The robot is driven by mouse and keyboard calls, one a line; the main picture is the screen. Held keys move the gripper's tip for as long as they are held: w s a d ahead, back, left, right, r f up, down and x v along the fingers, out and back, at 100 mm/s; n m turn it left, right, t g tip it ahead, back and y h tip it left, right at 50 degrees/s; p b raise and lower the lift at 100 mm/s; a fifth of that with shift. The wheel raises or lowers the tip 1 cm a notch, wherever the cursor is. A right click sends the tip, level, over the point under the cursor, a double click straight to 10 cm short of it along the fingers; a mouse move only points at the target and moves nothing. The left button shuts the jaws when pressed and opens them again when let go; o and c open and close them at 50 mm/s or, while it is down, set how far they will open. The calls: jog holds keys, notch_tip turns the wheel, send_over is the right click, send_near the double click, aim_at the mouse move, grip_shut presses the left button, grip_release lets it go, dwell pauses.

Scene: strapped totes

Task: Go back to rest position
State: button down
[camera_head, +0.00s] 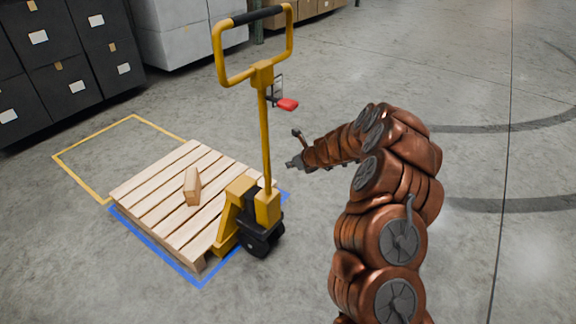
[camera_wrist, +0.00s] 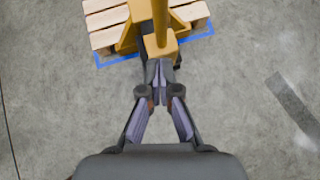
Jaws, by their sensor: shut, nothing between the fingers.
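My copper-coloured arm reaches up from the lower right in the head view, bent to the left. My gripper (camera_head: 293,162) is at its end, just right of the yellow pallet jack's (camera_head: 265,130) upright pole and apart from it. In the wrist view my gripper (camera_wrist: 160,75) shows its fingers drawn together at the tips, with nothing seen between them. The pallet jack (camera_wrist: 160,40) stands beyond the fingertips there.
A wooden pallet (camera_head: 150,190) sits on the jack's forks, with a small wooden block (camera_head: 192,186) on it. Dark boxes (camera_head: 60,80) stand at upper left. Open concrete floor (camera_head: 490,100) lies to the right.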

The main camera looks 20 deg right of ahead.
jog(key=shift+s+d+r, duration=0.1)
jog(key=shift+s+r, duration=0.15)
jog(key=shift+r, duration=0.05)
dwell(0.4)
jog(key=s+a+r+n+g+y+p, duration=0.1)
jog(key=s+a+r+n+y+p, duration=0.1)
jog(key=s+a+r+n, duration=0.5)
jog(key=s+a+r+n+g+y+p, duration=0.15)
jog(key=s+a+r+n, duration=0.3)
jog(key=a+r, duration=0.55)
jog(key=s+a+r+n+g+p, duration=0.1)
jog(key=s+a+r+n+g, duration=0.2)
jog(key=s, duration=0.4)
jog(key=s+a+r+n+g+p, duration=0.1)
jog(key=s+r+n, duration=0.3)
jog(key=s+n, duration=0.25)
jog(key=s+d+r+n+g+h+p, duration=0.1)
jog(key=s+d+n+h, duration=0.1)
jog(key=s, duration=0.8)
jog(key=s+d+r+n+g+h+p, duration=0.1)
jog(key=s+d+n, duration=0.4)
jog(key=s, duration=0.5)
jog(key=s+d+n+g+h+p, duration=0.2)
jog(key=s+d+n+h, duration=0.1)
jog(key=s, duration=0.7)
jog(key=d+h, duration=0.1)
jog(key=d, duration=0.1)
jog(key=shift+s+d+r, duration=0.3)
jog(key=shift+d+r, duration=0.1)
